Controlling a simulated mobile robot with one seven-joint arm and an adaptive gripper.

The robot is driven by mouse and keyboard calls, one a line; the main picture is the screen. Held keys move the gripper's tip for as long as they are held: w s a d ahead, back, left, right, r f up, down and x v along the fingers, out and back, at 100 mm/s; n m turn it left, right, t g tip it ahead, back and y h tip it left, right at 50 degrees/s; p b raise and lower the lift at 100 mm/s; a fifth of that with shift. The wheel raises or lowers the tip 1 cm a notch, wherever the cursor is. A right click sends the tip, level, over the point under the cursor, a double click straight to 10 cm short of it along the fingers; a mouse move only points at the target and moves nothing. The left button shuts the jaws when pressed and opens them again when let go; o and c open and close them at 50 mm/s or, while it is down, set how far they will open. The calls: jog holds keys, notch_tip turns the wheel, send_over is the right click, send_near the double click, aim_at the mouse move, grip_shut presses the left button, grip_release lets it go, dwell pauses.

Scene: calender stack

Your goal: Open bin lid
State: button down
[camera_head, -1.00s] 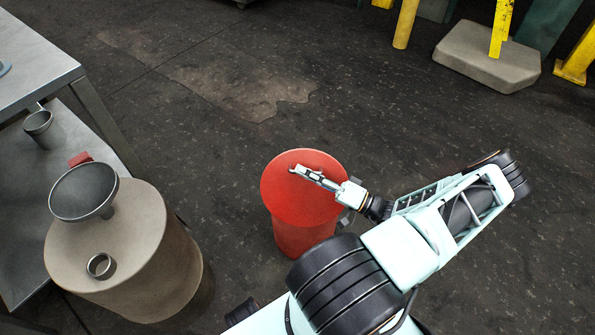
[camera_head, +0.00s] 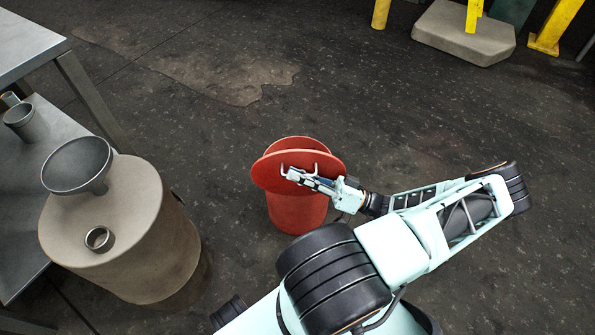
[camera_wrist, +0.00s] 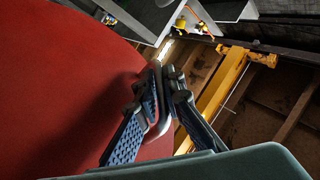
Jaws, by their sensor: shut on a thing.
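The red bin (camera_head: 297,212) stands on the dark floor in the middle of the head view. Its round red lid (camera_head: 268,174) is tilted, no longer flat on the bin; a second red curved edge shows behind it. My gripper (camera_head: 290,174) is at the lid's face, shut on the lid's handle, which the fingers mostly hide. In the wrist view the lid (camera_wrist: 60,80) fills the left side. The fingers (camera_wrist: 164,75) are close together beside it, with a red piece between them. The bin's inside is hidden.
A beige drum (camera_head: 130,235) with a dark funnel (camera_head: 78,165) and a small metal ring (camera_head: 99,238) stands left of the bin. A grey table (camera_head: 25,45) is at the far left. A yellow post on a grey base (camera_head: 462,35) is at the back right. The floor around the bin is clear.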

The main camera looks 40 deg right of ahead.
jog(key=shift+s+a+f, duration=0.25)
jog(key=shift+s+a, duration=0.05)
jog(key=shift+s, duration=0.25)
jog(key=c, duration=2.3)
grip_release()
jog(key=s+d, duration=0.5)
jog(key=s, duration=0.1)
jog(key=s+d, duration=0.3)
jog(key=s, duration=0.1)
jog(key=shift+d+f, duration=0.1)
jog(key=shift+d, duration=0.25)
jog(key=shift+f, duration=0.1)
